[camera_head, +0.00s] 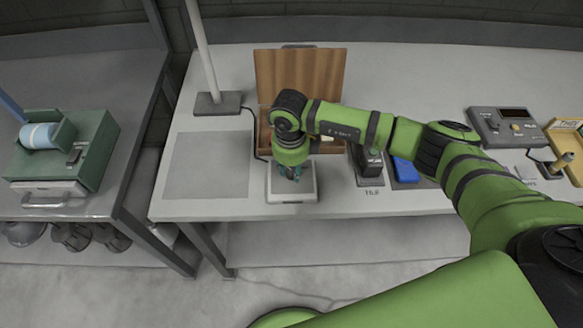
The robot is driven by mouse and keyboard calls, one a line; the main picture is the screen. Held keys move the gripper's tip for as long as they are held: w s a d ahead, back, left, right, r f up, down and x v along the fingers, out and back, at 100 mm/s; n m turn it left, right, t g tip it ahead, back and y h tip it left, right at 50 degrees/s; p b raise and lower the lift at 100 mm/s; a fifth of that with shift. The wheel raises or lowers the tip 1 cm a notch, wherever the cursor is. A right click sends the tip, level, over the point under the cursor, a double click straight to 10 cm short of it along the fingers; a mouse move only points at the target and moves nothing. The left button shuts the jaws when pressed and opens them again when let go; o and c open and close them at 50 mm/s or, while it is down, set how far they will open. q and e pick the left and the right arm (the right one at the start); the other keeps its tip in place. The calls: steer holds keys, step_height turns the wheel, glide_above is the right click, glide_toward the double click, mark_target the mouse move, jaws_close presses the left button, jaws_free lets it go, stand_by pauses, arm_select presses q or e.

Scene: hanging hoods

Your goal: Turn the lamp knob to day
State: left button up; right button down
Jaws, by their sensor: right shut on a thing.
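A lamp stand with a pale pole (203,45) and dark square base (217,104) stands at the back left of the table. A dark cord runs from its base down toward a small white box (292,196) near the table's front edge. My right gripper (289,174) points down onto the top of this box, shut on the lamp knob. The knob itself is hidden under the gripper, so its setting cannot be read. My left gripper is not in view.
An open wooden case (298,70) stands behind my right gripper. Right of it are a dark device (370,163), a blue item (405,170) and a grey box with a display (507,126). A bare grey mat (207,165) lies left. A green dispenser (75,150) stands on the left bench.

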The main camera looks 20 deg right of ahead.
steer(key=m, duration=0.1)
steer(key=m+b, duration=0.2)
steer(key=m, duration=0.1)
steer(key=shift+s+d+f, duration=0.1)
steer(key=shift+f, duration=0.15)
steer(key=shift+m+g+b, duration=0.3)
steer(key=shift+m+b, duration=0.6)
steer(key=shift+m, duration=1.8)
steer(key=shift+s, duration=0.1)
steer(key=c, duration=0.9)
jaws_free()
steer(key=shift+r, duration=0.15)
